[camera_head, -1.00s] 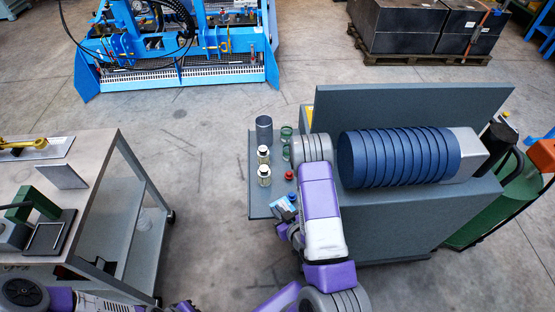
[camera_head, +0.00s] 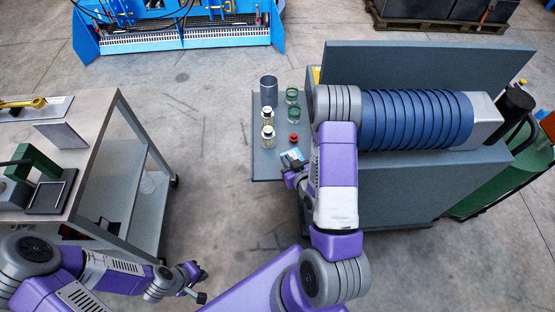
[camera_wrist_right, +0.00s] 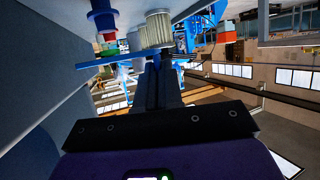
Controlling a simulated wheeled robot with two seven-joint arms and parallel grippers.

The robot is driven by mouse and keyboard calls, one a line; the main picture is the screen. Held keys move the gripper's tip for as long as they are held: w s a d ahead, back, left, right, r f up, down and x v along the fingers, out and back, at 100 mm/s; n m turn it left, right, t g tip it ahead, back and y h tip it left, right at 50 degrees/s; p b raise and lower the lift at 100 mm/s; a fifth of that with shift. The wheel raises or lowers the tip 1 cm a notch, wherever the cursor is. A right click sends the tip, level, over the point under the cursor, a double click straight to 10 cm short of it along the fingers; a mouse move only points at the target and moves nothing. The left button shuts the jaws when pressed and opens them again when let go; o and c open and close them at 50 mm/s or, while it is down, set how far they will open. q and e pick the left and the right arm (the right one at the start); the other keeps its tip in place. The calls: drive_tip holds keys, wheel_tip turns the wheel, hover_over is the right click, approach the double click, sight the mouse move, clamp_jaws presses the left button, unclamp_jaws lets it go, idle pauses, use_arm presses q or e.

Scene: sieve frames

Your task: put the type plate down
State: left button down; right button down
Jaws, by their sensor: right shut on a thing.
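The type plate (camera_head: 291,155) looks like a small blue and white card at the front of the grey side shelf (camera_head: 262,167). My right gripper (camera_head: 293,164) is shut on it at its near edge. In the right wrist view the plate (camera_wrist_right: 108,61) shows nearly edge-on as a blue strip between my fingers (camera_wrist_right: 160,75). I cannot tell whether it touches the shelf. My left gripper (camera_head: 200,281) is empty, with its fingers apart, over the floor right of the bench.
A blue ribbed cylinder (camera_head: 415,118) lies to the right. A metal bench (camera_head: 95,165) stands left. Shelf space left of the plate is bare.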

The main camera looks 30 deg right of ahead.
drive_tip(key=shift+w+d+f+b, duration=0.1)
drive_tip(key=shift+w+b, duration=0.8)
drive_tip(key=shift+b, duration=1.15)
drive_tip(key=shift+w, duration=0.35)
drive_tip(key=p, duration=0.2)
hover_over(278, 161)
drive_tip(key=shift+w+f+b, duration=0.25)
drive_tip(key=shift+f+b, duration=0.3)
drive_tip(key=shift+b, duration=0.05)
drive_tip(key=shift+s+f+b, duration=0.3)
drive_tip(key=shift+f+b, duration=0.2)
drive_tip(key=shift+f, duration=0.35)
wheel_tip(278, 161, down, 5)
drive_tip(key=b, duration=0.2)
drive_tip(key=shift+w+r+b, duration=0.1)
drive_tip(key=shift+r+b, duration=0.1)
drive_tip(key=shift+b, duration=0.15)
drive_tip(key=shift+r, duration=0.15)
drive_tip(key=c, duration=1.4)
unclamp_jaws()
drive_tip(key=shift+o, duration=0.6)
drive_tip(key=shift+w+r, duration=0.1)
drive_tip(key=shift+r, duration=0.05)
